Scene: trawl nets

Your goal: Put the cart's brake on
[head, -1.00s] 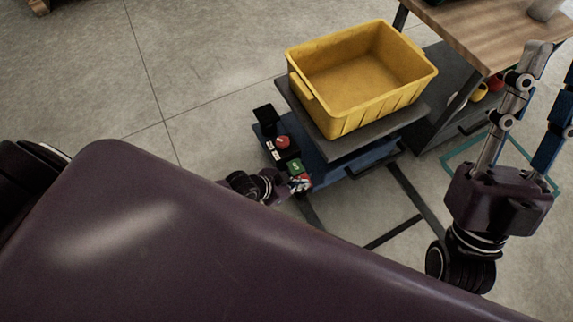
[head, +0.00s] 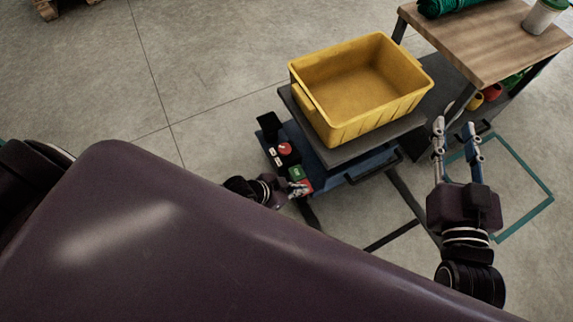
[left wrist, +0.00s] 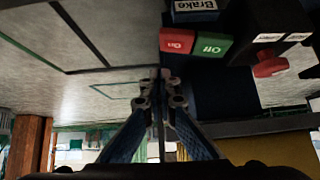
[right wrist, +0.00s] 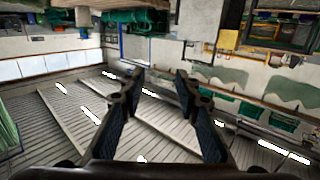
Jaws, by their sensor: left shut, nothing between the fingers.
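The cart (head: 362,150) carries a small panel at its left end with a green button (head: 296,173) and a red button (head: 306,186). In the left wrist view, upside down, the red button (left wrist: 177,40) reads "On", the green button (left wrist: 212,46) reads "Off", and a "Brake" label (left wrist: 195,5) is beside them. My left gripper (head: 299,190) is shut and empty, its fingertips (left wrist: 163,82) close to the red button; I cannot tell whether they touch. My right gripper (head: 455,128) is open and empty right of the cart; its fingers also show in the right wrist view (right wrist: 158,85).
A yellow bin (head: 345,122) sits on the cart's top. A red knob (head: 285,148) and a black upright piece (head: 269,125) are on the panel. A wooden-topped table (head: 490,40) stands behind right. A teal outline (head: 525,217) marks open floor at right.

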